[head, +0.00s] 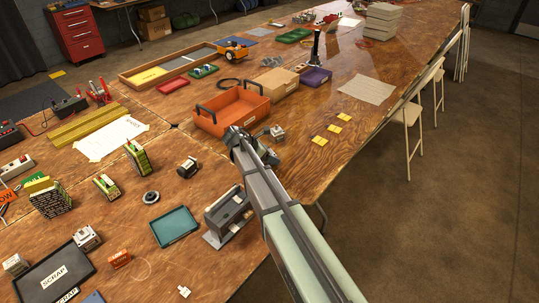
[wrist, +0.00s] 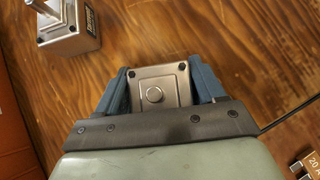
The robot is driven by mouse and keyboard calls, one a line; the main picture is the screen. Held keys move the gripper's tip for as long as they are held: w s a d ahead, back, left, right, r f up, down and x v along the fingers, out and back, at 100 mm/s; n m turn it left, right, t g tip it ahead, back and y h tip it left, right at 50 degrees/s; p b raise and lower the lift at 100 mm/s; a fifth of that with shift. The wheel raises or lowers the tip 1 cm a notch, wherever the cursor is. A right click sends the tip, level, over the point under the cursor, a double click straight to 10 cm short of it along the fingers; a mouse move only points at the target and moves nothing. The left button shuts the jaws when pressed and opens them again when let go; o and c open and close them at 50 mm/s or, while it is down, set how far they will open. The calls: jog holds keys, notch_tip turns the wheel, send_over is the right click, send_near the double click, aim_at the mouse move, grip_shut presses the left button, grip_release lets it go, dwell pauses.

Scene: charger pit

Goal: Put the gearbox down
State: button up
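My gripper (wrist: 160,72) has its two blue fingers on either side of a grey metal gearbox (wrist: 156,93) with a round boss in its end face. The fingers look closed against its sides. In the head view my gripper (head: 237,136) is over the table beside the orange tray's near edge; the held gearbox is mostly hidden there. A second grey gearbox (wrist: 72,30) with a shaft and dark label stands on the wood at the upper left of the wrist view. What seems to be the same one shows right of my gripper in the head view (head: 277,133).
The orange tray (head: 242,110) with dark handles is close behind my gripper. A cardboard-coloured box (head: 276,83) and purple bin (head: 316,76) lie beyond. Yellow notes (head: 334,128) lie to the right, with bare wood around them. A grey machine (head: 228,212) and green tray (head: 174,226) are nearer.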

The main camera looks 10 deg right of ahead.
jog(key=o, duration=0.4)
jog(key=shift+o, duration=0.2)
jog(key=shift+r, duration=0.2)
jog(key=v, duration=1.2)
jog(key=shift+w, duration=0.1)
